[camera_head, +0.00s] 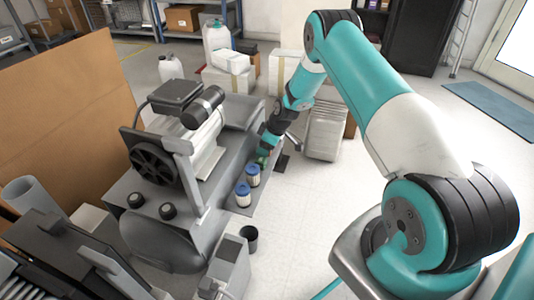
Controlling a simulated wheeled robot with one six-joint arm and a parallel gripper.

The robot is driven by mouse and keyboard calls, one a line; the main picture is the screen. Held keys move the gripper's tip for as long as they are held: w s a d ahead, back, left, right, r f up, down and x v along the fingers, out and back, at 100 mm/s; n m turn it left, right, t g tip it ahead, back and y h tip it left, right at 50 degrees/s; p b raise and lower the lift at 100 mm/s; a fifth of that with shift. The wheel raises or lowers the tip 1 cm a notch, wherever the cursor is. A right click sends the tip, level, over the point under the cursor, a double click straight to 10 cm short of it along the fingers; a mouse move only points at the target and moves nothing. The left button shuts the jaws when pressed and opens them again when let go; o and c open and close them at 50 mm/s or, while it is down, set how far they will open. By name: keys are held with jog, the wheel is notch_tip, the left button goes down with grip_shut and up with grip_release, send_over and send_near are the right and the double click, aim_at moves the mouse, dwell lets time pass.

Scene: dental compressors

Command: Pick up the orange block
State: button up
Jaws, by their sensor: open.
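I cannot make out an orange block anywhere in this view. My teal and white arm reaches down from the upper right, and my gripper (272,158) is at its far end, low beside the grey compressor unit. The gripper is small and dark here, partly hidden by the wrist and the compressor's edge. It is open, and I see nothing held in it. A small green patch shows right beside it, too small to identify.
The grey compressor (165,240) fills the left middle. Two blue-topped white canisters (243,194) stand on its near ledge, close to my gripper. A dark cup (249,238) is on the floor. White boxes (229,84) stand behind. The floor at right centre is clear.

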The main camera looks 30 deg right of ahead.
jog(key=c, duration=1)
jog(key=shift+r, duration=0.15)
